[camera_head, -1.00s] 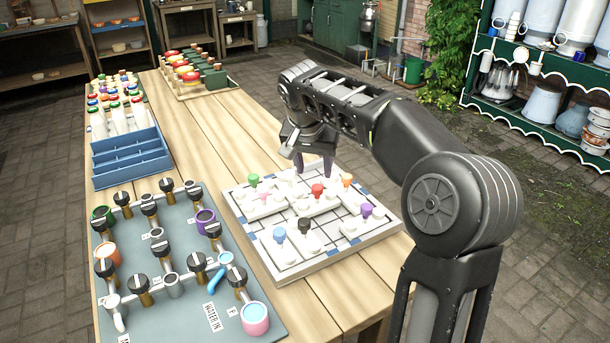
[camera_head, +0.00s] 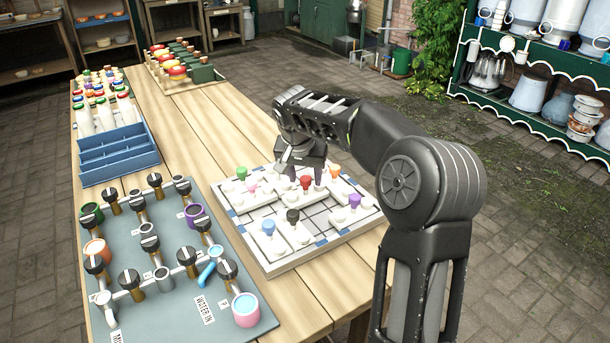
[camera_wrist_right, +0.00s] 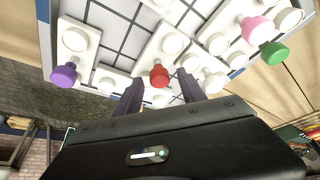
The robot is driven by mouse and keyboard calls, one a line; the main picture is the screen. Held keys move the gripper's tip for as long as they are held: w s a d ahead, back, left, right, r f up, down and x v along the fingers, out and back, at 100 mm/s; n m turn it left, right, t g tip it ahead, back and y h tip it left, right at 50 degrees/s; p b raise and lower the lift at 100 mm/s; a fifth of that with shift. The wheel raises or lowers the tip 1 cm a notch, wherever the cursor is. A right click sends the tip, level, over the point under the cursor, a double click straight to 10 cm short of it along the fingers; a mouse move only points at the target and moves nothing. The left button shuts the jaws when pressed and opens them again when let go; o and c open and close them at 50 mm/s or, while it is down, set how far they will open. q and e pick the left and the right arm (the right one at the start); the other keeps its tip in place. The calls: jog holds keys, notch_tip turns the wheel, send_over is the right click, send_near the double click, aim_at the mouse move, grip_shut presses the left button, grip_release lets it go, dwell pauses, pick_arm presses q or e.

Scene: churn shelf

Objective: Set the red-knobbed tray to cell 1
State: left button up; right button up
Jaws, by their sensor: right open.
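The red-knobbed tray is a white piece with a red knob (camera_head: 306,183) on the gridded white board (camera_head: 291,263). In the right wrist view the red knob (camera_wrist_right: 159,75) lies just beyond and between the fingertips. My right gripper (camera_head: 302,182) is open over the back part of the board, its fingers near the red knob; it also shows in the right wrist view (camera_wrist_right: 160,92). I cannot tell whether a finger touches the knob. Cell labels are not readable. My left gripper is out of view.
Trays with green (camera_head: 241,173), purple (camera_head: 354,201), blue (camera_head: 268,228) and black (camera_head: 292,216) knobs crowd the board. A grey panel (camera_head: 150,320) with pipes and valves stands left of it. A blue divided box (camera_head: 119,165) stands behind that panel.

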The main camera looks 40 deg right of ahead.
jog(key=shift+c, duration=0.2)
grip_shut()
dwell(0.4)
dwell(0.9)
